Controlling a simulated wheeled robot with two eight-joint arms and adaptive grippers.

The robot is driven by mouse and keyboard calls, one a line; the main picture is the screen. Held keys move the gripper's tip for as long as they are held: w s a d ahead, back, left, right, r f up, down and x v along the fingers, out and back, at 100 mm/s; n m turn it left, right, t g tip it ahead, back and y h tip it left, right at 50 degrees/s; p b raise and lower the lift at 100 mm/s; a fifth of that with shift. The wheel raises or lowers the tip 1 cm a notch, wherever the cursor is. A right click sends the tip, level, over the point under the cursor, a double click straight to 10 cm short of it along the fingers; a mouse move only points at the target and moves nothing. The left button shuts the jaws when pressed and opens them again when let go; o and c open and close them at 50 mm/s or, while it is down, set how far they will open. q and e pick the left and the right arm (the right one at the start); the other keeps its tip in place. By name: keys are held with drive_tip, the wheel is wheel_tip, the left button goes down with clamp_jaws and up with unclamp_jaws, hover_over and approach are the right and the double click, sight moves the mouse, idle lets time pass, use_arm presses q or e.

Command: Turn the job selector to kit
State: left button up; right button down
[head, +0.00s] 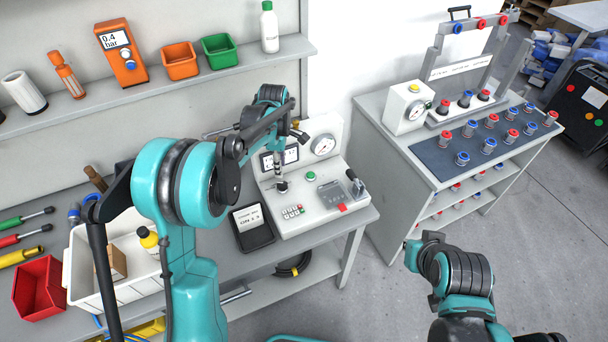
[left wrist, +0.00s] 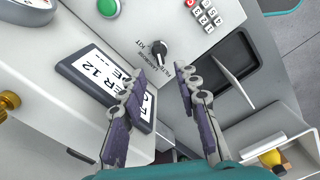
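The job selector is a small black knob (left wrist: 158,47) on the white test panel, with printed labels around it, one reading KIT. A light mark shows on the knob, but I cannot tell surely which label it points at. In the head view the knob (head: 282,187) sits just below my left gripper (head: 279,168). In the left wrist view my left gripper (left wrist: 160,82) is open and empty, its two fingers apart. The knob lies beyond the fingertips, between their lines, not touched. My right gripper is not in view; only part of my right arm shows.
On the panel are a green button (head: 311,176), a keypad (head: 293,212), a gauge (head: 323,144) and a display (left wrist: 102,78). A white bin (head: 84,262) stands at the left.

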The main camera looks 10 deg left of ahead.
sight(282, 183)
use_arm(q)
drive_tip(key=shift+w+f, duration=0.1)
drive_tip(key=shift+f, duration=0.25)
wheel_tip(282, 183, down, 7)
drive_tip(key=shift+f+b, duration=0.15)
drive_tip(key=shift+b, duration=0.85)
clamp_jaws()
